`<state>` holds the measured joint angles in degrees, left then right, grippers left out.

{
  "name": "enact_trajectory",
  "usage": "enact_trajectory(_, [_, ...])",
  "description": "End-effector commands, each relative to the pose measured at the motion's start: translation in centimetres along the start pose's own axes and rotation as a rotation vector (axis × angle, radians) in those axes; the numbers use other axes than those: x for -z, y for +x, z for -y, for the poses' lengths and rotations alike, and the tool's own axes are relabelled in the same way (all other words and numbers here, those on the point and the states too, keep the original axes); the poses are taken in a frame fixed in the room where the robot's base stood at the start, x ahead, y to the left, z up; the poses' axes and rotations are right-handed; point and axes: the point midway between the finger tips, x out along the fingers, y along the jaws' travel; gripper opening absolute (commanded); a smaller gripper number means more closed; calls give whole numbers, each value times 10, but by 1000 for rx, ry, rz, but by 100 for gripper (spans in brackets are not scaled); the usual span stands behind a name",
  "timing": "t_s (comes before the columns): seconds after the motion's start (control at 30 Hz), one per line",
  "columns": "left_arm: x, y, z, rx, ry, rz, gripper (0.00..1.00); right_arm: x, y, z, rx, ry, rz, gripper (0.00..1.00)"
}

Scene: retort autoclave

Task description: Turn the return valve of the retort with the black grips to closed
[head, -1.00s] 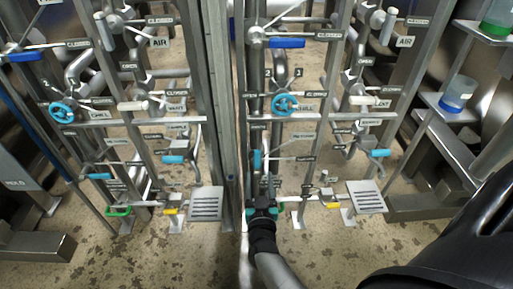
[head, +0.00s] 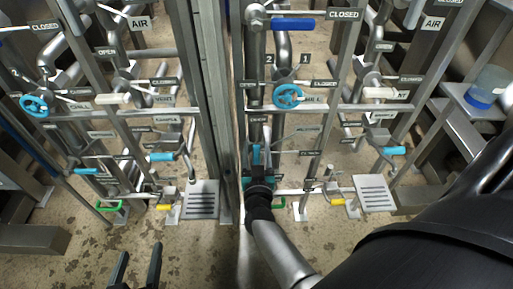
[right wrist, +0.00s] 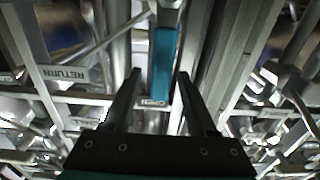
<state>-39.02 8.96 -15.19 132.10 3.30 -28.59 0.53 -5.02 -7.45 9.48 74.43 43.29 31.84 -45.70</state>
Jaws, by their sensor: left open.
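A teal lever handle (right wrist: 164,62) stands upright in the right wrist view, near a RETURN label (right wrist: 67,74) and an OPEN label (right wrist: 152,103). In the head view the same teal handle (head: 256,155) shows just above my right gripper (head: 257,172). My right gripper (right wrist: 160,75) is open, its two dark fingers apart on either side of the handle; I cannot tell whether they touch it. My left gripper (head: 136,268) is open and empty at the lower left, over the floor. I cannot make out black grips on either retort.
Pipe racks stand left and right of a central post (head: 213,120). Around the handle are a blue handwheel (head: 288,96), a blue lever (head: 293,25), a white lever (head: 379,93) and a yellow handle (head: 338,202). A step plate (head: 373,193) stands low on the right. The floor in front is clear.

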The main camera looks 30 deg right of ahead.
Motion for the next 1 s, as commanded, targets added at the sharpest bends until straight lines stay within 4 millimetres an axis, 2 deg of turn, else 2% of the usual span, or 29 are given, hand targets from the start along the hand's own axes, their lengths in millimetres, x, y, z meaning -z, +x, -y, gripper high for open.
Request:
enact_trajectory(0.07, [0,0,0,0,0,1,71,0,0,0,0,0,0,52])
enact_trajectory(0.53, [-1,0,0,0,1,2,71,0,0,0,-1,0,0,0])
enact_trajectory(1.0, [0,0,0,1,1,2,71,0,0,-1,-1,0,0,0])
